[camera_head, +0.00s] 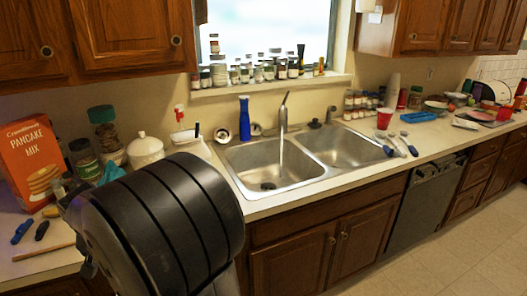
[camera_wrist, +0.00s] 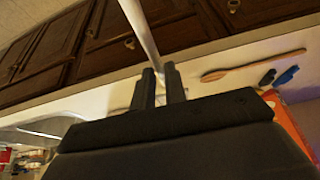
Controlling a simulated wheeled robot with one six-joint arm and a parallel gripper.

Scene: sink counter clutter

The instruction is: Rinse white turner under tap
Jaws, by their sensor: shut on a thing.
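My gripper (camera_wrist: 161,78) is shut on a long pale handle (camera_wrist: 141,32), seen in the wrist view, which I take to be the white turner. The handle runs up out of the picture, so the turner's head is hidden. In the head view my dark arm covers the gripper and the turner. The tap (camera_head: 284,112) stands at the back of the double sink (camera_head: 243,182), to the right of my arm. A pale streak hangs below the tap over the left basin; I cannot tell whether it is running water or the spout.
A wooden spoon (camera_wrist: 250,66) lies on the counter beside blue items (camera_wrist: 286,76). A pancake mix box (camera_head: 30,160), jars and a white canister (camera_head: 146,152) crowd the left counter. A blue bottle (camera_head: 244,118) stands behind the sink. A red cup (camera_head: 384,119) stands to its right.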

